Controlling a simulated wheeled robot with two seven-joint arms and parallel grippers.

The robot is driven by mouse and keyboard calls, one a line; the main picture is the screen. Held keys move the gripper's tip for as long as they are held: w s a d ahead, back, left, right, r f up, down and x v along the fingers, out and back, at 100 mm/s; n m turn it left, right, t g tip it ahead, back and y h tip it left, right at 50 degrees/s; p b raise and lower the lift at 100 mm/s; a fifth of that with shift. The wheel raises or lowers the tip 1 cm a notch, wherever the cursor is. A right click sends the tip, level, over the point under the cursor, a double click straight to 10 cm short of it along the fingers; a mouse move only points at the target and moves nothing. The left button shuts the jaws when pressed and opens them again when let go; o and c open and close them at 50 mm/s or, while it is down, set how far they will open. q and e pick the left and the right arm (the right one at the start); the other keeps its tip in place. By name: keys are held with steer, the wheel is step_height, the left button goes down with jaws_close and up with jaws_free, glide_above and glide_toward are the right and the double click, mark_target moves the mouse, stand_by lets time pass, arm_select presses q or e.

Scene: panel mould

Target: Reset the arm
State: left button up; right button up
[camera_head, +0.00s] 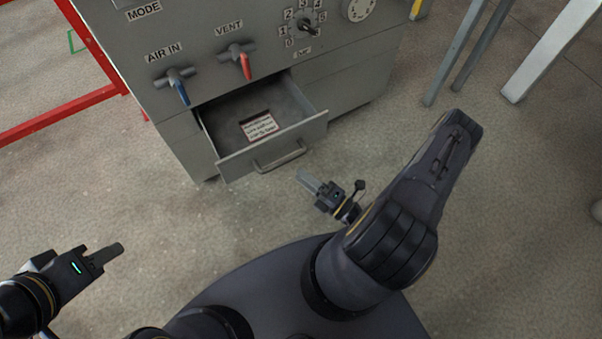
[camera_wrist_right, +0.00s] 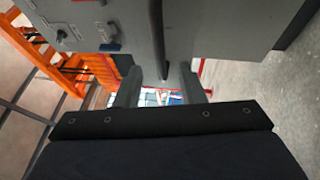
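My left gripper (camera_head: 108,256) is at the lower left of the head view, above bare floor. Its fingers overlap from this angle, so I cannot tell their gap, and nothing shows in them. My right gripper (camera_head: 308,180) is just in front of the open drawer, to the right of and below the drawer's handle (camera_head: 281,157). In the right wrist view its two fingers (camera_wrist_right: 161,88) stand apart with nothing between them. The grey drawer (camera_head: 226,169) is pulled out of the cabinet and holds a small red-and-white label (camera_head: 259,126).
The grey cabinet (camera_head: 190,130) carries a blue-handled AIR IN valve (camera_head: 179,88), a red-handled VENT valve (camera_head: 242,61) and a numbered dial (camera_head: 305,27). A red frame (camera_head: 62,115) stands at the left. Grey legs (camera_head: 545,60) stand at the upper right.

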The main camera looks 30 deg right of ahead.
stand_by(0.4)
steer(key=s+a+r+m+g, duration=0.2)
steer(key=s+r+m+g, duration=0.2)
steer(key=r+m+g, duration=0.95)
steer(key=s+a+r+m+g, duration=0.2)
steer(key=s+r+m+g, duration=0.25)
steer(key=r+m, duration=1)
steer(key=d+r+n+t+h+p, duration=0.1)
steer(key=d+r+t+h+p, duration=0.1)
steer(key=r+p, duration=1.4)
steer(key=d+r+n+t+h+p, duration=0.1)
steer(key=d+r+t+h+p, duration=0.1)
steer(key=r+p, duration=1.4)
steer(key=shift+s+r+n+t+h+p, duration=0.3)
steer(key=shift+s+t+p, duration=0.15)
steer(key=shift+t, duration=0.25)
